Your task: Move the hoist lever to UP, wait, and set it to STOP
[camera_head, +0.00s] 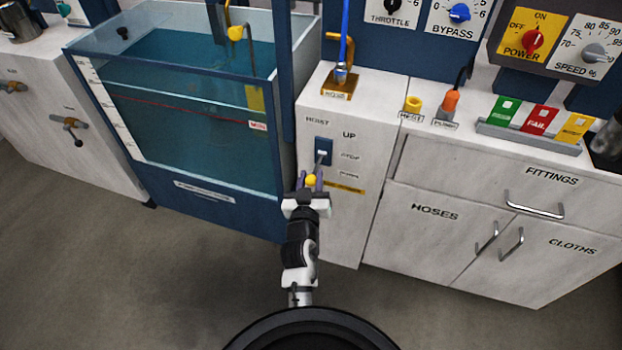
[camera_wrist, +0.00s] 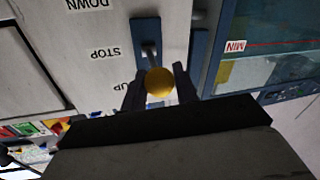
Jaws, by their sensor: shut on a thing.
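The hoist lever's blue plate (camera_head: 323,148) is on the front of the white cabinet, beside the labels UP, STOP and a lower one. The lever ends in a yellow ball knob (camera_head: 311,181). In the wrist view, which is upside down, the knob (camera_wrist: 160,82) lies between the two dark fingers of my gripper (camera_wrist: 159,88). My gripper (camera_head: 311,184) is shut on the knob. The exact setting is hard to tell from this angle.
A water tank (camera_head: 190,110) stands just left of the lever. Drawer and door handles (camera_head: 534,206) stick out on the right. The floor in front is clear.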

